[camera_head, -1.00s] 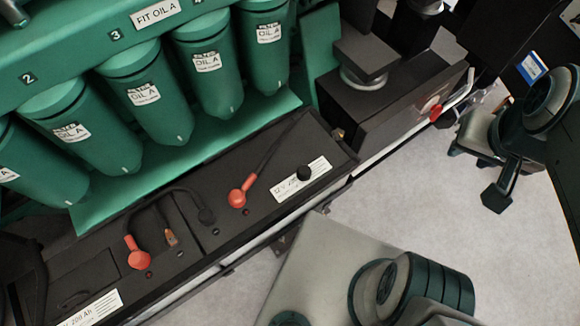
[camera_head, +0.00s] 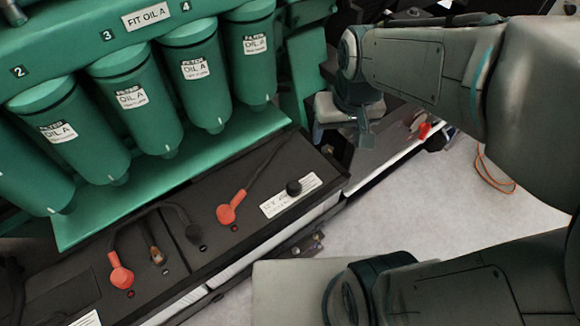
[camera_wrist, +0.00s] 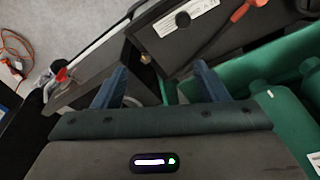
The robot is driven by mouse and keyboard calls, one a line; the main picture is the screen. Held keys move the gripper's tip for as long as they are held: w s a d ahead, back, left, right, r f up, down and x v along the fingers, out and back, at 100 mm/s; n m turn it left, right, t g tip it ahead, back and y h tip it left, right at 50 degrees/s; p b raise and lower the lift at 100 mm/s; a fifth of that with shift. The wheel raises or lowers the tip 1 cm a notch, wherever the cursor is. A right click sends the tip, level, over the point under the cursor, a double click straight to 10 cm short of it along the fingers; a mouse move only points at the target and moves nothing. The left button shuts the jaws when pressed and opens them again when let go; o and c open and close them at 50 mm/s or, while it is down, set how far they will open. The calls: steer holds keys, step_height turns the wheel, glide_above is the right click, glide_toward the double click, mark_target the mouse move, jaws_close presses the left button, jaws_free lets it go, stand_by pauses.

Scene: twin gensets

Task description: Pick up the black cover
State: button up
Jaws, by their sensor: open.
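A second black piece, a cable-end boot (camera_head: 194,232), lies further left on the battery.
The black battery box (camera_head: 225,255) carries red terminal boots (camera_head: 228,213) and cables. Green filter canisters (camera_head: 134,102) hang close behind it. Pale floor (camera_head: 400,205) is open in front. An orange cable (camera_head: 495,172) lies on the floor at the right.

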steer(key=n+g+b, duration=0.2)
steer(key=b, duration=0.4)
glide_above(294, 185)
step_height(294, 185, down, 17)
step_height(294, 185, down, 8)
steer(key=shift+w+a+b, duration=0.1)
steer(key=shift+w+b, duration=0.05)
steer(key=shift+b, duration=0.15)
steer(key=shift+f, duration=2.85)
steer(key=c, duration=1)
